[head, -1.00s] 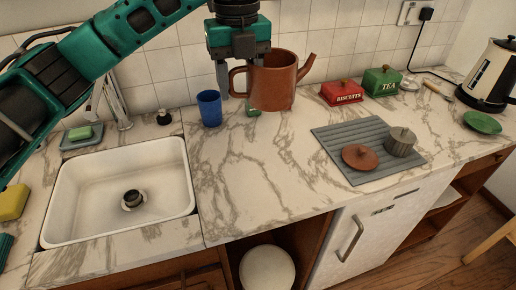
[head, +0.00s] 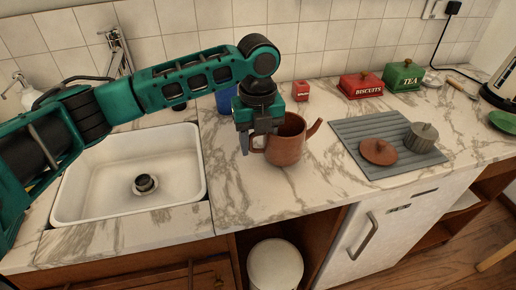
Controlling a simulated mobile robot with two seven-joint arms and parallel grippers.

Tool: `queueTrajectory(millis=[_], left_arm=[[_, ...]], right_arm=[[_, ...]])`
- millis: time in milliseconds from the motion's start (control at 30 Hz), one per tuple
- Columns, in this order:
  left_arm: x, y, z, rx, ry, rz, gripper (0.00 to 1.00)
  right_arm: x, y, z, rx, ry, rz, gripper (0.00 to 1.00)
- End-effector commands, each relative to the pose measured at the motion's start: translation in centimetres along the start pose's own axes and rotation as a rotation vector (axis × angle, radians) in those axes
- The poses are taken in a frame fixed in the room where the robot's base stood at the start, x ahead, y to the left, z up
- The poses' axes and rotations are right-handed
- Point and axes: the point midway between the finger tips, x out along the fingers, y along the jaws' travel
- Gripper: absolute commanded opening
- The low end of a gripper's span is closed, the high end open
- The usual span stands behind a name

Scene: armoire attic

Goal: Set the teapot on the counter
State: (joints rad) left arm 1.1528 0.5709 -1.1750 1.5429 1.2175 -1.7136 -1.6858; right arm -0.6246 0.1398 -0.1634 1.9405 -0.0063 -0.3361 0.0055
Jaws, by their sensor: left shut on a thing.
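The reddish-brown teapot (head: 290,142) is upright over the marble counter (head: 300,196), between the sink and the grey ribbed mat, its spout pointing right. I cannot tell whether its base touches the counter. My left gripper (head: 257,145) points down at the teapot's left side and is shut on its handle, which it partly hides. The teapot's top is open. A matching brown lid (head: 378,151) lies on the grey mat. My right gripper is not in view.
The white sink (head: 73,192) is at left. The grey mat (head: 378,177) also holds a grey lidded pot (head: 422,138). A blue cup (head: 227,102), small red box (head: 300,91), red biscuit tin (head: 361,86) and green tea tin (head: 404,77) stand behind. The counter in front is clear.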

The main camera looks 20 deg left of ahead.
Motion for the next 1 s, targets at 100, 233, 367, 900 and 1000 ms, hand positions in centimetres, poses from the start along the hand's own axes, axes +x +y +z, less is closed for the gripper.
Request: queueTrajectory(millis=[100, 233, 367, 900, 1000], left_arm=[[1.6, -0.1, 0.0, 0.0, -0.001, -0.003, 0.0], [2.0, -0.1, 0.1, 0.001, -0.003, -0.004, 0.0], [2.0, -0.1, 0.0, 0.001, -0.002, -0.004, 0.0], [2.4, 0.0, 0.0, 0.001, -0.001, -0.001, 0.76], [2.4, 0.0, 0.0, 0.001, -0.001, -0.001, 0.76]], right_arm=[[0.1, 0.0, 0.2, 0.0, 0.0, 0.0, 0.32], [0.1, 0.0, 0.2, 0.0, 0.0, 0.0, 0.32], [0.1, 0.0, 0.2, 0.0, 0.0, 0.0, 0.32], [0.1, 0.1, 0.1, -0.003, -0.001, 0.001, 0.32], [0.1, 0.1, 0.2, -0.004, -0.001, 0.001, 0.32]])
